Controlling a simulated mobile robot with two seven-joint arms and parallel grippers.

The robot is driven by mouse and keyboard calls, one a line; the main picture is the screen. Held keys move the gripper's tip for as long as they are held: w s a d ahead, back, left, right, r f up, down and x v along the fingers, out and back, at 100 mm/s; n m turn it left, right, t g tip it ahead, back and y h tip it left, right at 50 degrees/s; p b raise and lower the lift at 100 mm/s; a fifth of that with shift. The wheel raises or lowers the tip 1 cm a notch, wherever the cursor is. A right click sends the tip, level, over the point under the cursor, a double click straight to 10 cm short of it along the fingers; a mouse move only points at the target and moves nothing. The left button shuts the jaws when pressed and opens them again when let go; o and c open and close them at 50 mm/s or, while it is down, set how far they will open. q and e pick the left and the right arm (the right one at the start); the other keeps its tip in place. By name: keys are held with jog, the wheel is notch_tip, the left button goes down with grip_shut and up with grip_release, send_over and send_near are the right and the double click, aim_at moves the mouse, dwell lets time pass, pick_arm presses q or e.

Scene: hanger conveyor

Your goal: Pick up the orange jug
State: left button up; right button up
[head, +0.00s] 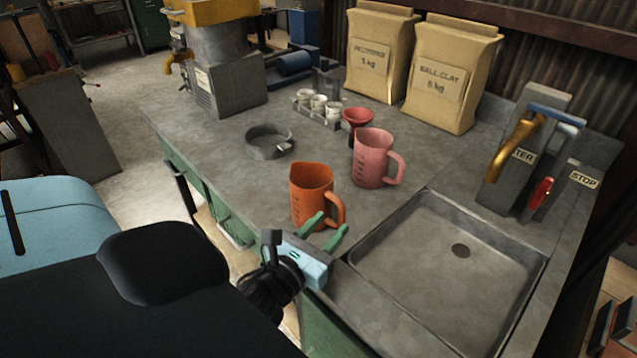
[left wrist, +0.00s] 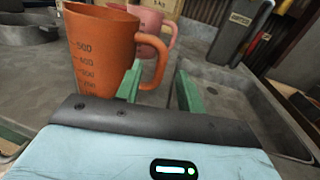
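The orange jug (head: 311,192) stands upright on the grey worktop, its handle toward the right. In the left wrist view the orange jug (left wrist: 100,50) is close, at the upper left, with dark measuring marks. My left gripper (head: 334,221) is open at the near side of the jug, its green fingers pointing toward the handle. In the left wrist view the handle reaches into the space in front of the left gripper (left wrist: 160,84); one finger shows beside the jug body. I cannot tell whether the fingers touch the jug. My right gripper is not in view.
A pink jug (head: 372,160) stands just behind, with a red funnel (head: 357,120) beyond it. A metal ring (head: 268,148) lies to the left. A sink (head: 420,270) and tap (head: 515,148) are at right. Small cups (head: 318,103) and paper sacks (head: 451,78) stand further back.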

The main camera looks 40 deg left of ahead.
aim_at(340, 218)
pick_arm(q)
jog(key=shift+w+a+f, duration=0.1)
jog(key=shift+w+f, duration=0.05)
jog(key=shift+w, duration=1.05)
jog(key=shift+w+a+f, duration=0.1)
jog(key=shift+w, duration=1.05)
jog(key=shift+w+a+f, duration=0.1)
jog(key=shift+w+f, duration=0.05)
jog(key=shift+w, duration=1.05)
grip_shut()
jog(key=shift+r, duration=0.1)
